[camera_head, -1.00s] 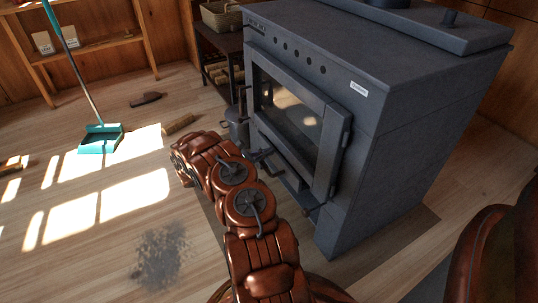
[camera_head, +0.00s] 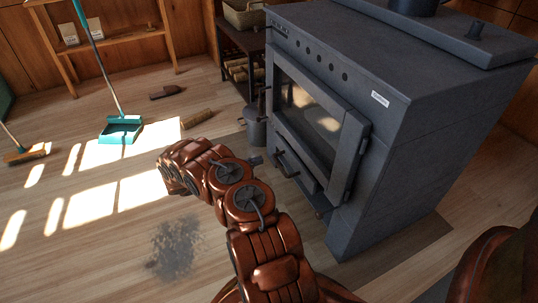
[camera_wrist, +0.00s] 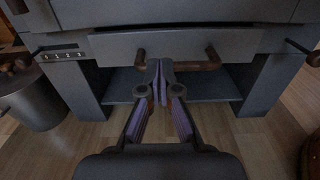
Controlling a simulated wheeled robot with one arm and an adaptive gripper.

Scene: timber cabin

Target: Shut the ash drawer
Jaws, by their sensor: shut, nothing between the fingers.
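The ash drawer is a grey front (camera_wrist: 178,47) low on the dark stove (camera_head: 420,130), under its glass door. Its bar handle shows two brown-tipped ends (camera_wrist: 212,57) in the wrist view. My gripper (camera_wrist: 160,68) is shut and empty, fingers together, in front of the drawer and between the handle's ends in the wrist view. I cannot tell whether it touches the drawer.
A lidded metal bucket (camera_wrist: 36,98) stands left of the stove, also in the head view (camera_head: 255,128). A teal dustpan (camera_head: 121,130), a brush (camera_head: 197,119) and a broom (camera_head: 27,154) are on the floor. Ash (camera_head: 176,248) lies on the boards. The floor left of my arm is otherwise mostly clear.

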